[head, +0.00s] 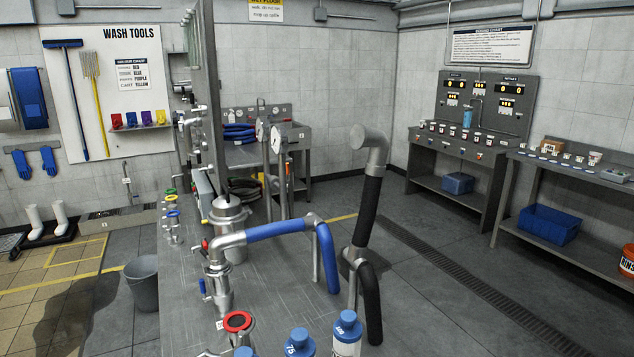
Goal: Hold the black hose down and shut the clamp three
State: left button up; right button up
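The black hose (369,215) stands to the right of centre, beyond the grey work surface (275,285). Lower down, a black bend (370,295) curves downward beside a metal post. I cannot tell which fitting is clamp three, or whether it is open or shut. Neither of my grippers shows in the head view.
A blue hose (280,230) runs from a metal fitting (216,275) and bends down near the black hose. Blue-capped bottles (347,330) and a red ring (237,321) stand at the front. A grey bucket (143,285) stands left. The floor right is open.

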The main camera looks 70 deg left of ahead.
aim_at(361, 136)
jog(key=i+u, duration=0.2)
jog(key=u, duration=0.25)
jog(key=i+u, duration=0.25)
jog(key=u, duration=0.25)
jog(key=i+u, duration=0.2)
jog(key=u, duration=0.25)
jog(key=i+l+u, duration=0.15)
jog(key=u, duration=0.35)
jog(key=i+l+u, duration=0.15)
jog(key=l+u, duration=0.15)
jog(key=u, duration=0.15)
jog(key=i+l+u, duration=0.2)
jog(key=u, duration=0.15)
jog(key=i+l, duration=0.1)
jog(key=l, duration=0.25)
jog(key=i+l, duration=0.15)
jog(key=l, duration=0.2)
jog(key=i+l, duration=0.1)
jog(key=l, duration=0.25)
